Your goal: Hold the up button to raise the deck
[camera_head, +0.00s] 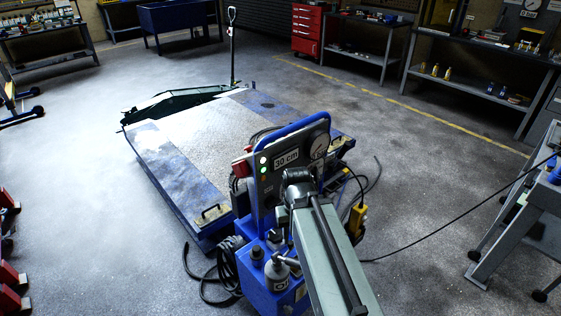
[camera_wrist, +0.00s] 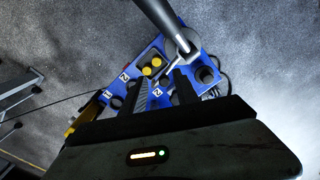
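The deck (camera_head: 205,135) is a wide blue platform with a pale worn top, lying low over the floor. The blue power unit (camera_head: 290,298) stands at its near edge, with an upright panel (camera_head: 264,185) showing small lights, a "30 cm" label and a round gauge. A yellow pendant (camera_head: 356,222) hangs on the unit's right side; I cannot make out an up button on it. In the wrist view my gripper (camera_wrist: 162,90) is open and empty, its two dark fingers apart above the blue unit (camera_wrist: 192,46). My arm hides the gripper in the head view.
Two round yellow caps (camera_wrist: 152,67) and a grey shaft (camera_wrist: 165,22) show near the fingers. Black hoses (camera_head: 222,275) coil left of the unit, and a black cable (camera_head: 425,237) runs to a grey stand (camera_head: 515,225) at right.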

